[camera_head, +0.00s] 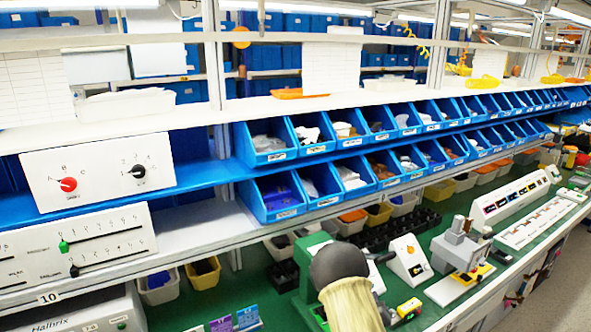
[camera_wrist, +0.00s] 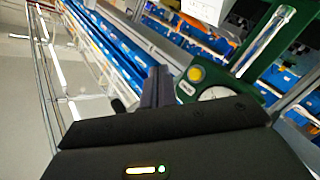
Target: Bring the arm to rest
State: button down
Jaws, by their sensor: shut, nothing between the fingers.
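My gripper (camera_wrist: 158,78) shows in the wrist view as dark fingers beyond a black housing with a small lit indicator. The fingers are shut and hold nothing. My gripper cannot be made out in the head view. The white rotary switch panel (camera_head: 97,173) stands on the blue shelf at the left of the head view. It has a red knob (camera_head: 68,184) marked with letters and a black knob (camera_head: 138,171) marked with numbers. I see no contact between my gripper and the panel.
A white slider panel (camera_head: 75,247) sits below the switch panel. Blue bins (camera_head: 285,195) line the shelves to the right. Several devices, including a grey machine (camera_head: 460,250), stand on the green bench. In the wrist view, a green-framed device (camera_wrist: 262,50) is close to the fingers' right.

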jog(key=s+a+r+m+g+y, duration=0.1)
jog(key=s+a+r+g+y, duration=0.1)
jog(key=s, duration=0.7)
jog(key=s+a+r+m+g+y, duration=0.1)
jog(key=s+a+r+g, duration=0.3)
jog(key=s, duration=0.6)
jog(key=s+a+r+m+g+y, duration=0.1)
jog(key=s+a+r+g+y, duration=0.1)
jog(key=s+r+g, duration=0.4)
jog(key=s+y, duration=0.1)
jog(key=s, duration=0.2)
jog(key=shift+s+a+m+g, duration=0.4)
